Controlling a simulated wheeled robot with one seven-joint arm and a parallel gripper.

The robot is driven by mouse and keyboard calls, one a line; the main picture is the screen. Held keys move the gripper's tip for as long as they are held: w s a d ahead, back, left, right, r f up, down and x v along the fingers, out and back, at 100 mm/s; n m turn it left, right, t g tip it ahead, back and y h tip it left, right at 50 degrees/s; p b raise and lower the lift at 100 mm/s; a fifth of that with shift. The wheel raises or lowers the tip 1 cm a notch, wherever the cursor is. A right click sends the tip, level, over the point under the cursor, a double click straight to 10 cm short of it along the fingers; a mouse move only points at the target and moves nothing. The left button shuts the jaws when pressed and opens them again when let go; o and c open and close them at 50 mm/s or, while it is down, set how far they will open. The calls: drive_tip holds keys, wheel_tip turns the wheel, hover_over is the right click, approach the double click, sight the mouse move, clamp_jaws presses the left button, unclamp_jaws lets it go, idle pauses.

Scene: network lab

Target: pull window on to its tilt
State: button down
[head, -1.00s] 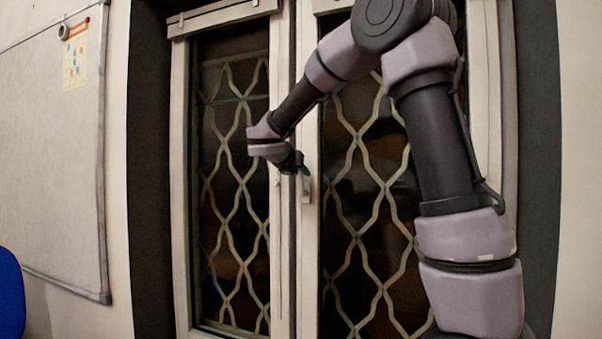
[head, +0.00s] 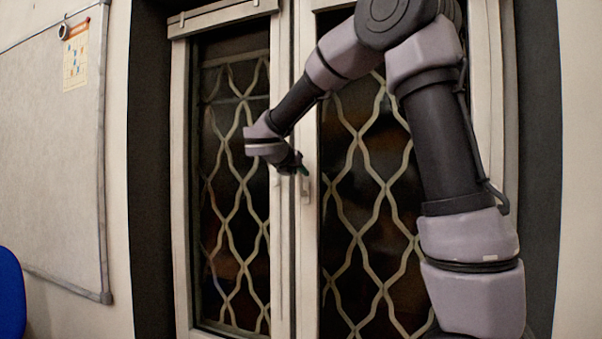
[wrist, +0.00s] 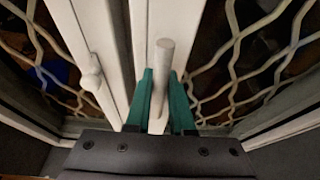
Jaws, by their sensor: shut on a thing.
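The window has two white-framed sashes with a wavy lattice behind dark glass. The right sash (head: 307,250) carries a white handle (wrist: 161,75), which stands lengthwise along the frame in the wrist view. My gripper (wrist: 165,100) has green fingers, one on each side of this handle, and is shut on it. In the head view my gripper (head: 303,170) is at the handle plate, partly hidden by my wrist. The left sash (head: 180,200) has its own handle (wrist: 92,72), apart from my fingers. A narrow dark gap shows between the two sashes.
A whiteboard (head: 60,170) with a small poster (head: 75,60) hangs on the wall to the left. A blue chair back (head: 10,295) shows at the lower left edge. Dark reveals (head: 150,180) border the window on both sides.

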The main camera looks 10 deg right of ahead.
drive_tip(key=shift+s+a, duration=1)
drive_tip(key=shift+s, duration=0.3)
drive_tip(key=shift+s+a, duration=1)
drive_tip(key=shift+s, duration=0.3)
drive_tip(key=shift+c, duration=2)
unclamp_jaws()
drive_tip(key=shift+f, duration=0.1)
drive_tip(key=shift+s, duration=0.1)
drive_tip(key=s+a, duration=0.5)
drive_tip(key=s, duration=0.3)
drive_tip(key=shift+a, duration=0.4)
